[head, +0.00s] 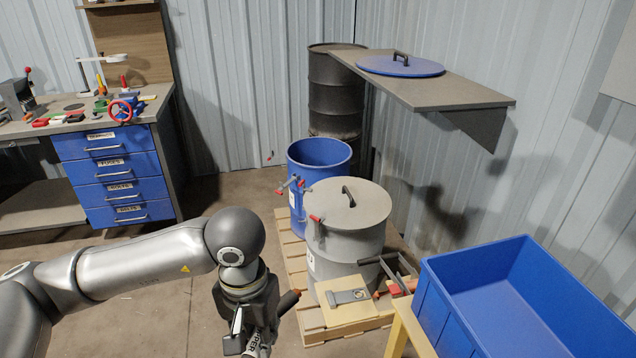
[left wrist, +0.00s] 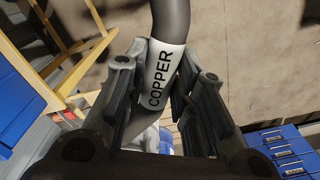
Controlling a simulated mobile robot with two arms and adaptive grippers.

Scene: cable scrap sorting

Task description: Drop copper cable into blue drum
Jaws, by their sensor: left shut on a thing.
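My left gripper (head: 256,318) is in the lower middle of the head view, left of the pallet and the drums. In the left wrist view my left gripper (left wrist: 166,95) is shut on a thick dark copper cable (left wrist: 171,22) with a white label reading COPPER. The blue drum (head: 320,153) stands open on the pallet, behind the grey drum and apart from the gripper. Its inside bottom is hidden. My right gripper is not in view.
The grey drum (head: 345,240) has its lid on and stands in front of the blue drum on a wooden pallet (head: 296,262). A blue bin (head: 450,300) is at the right. A shelf (head: 440,92) holds a blue lid (head: 400,66). A workbench (head: 115,170) stands left.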

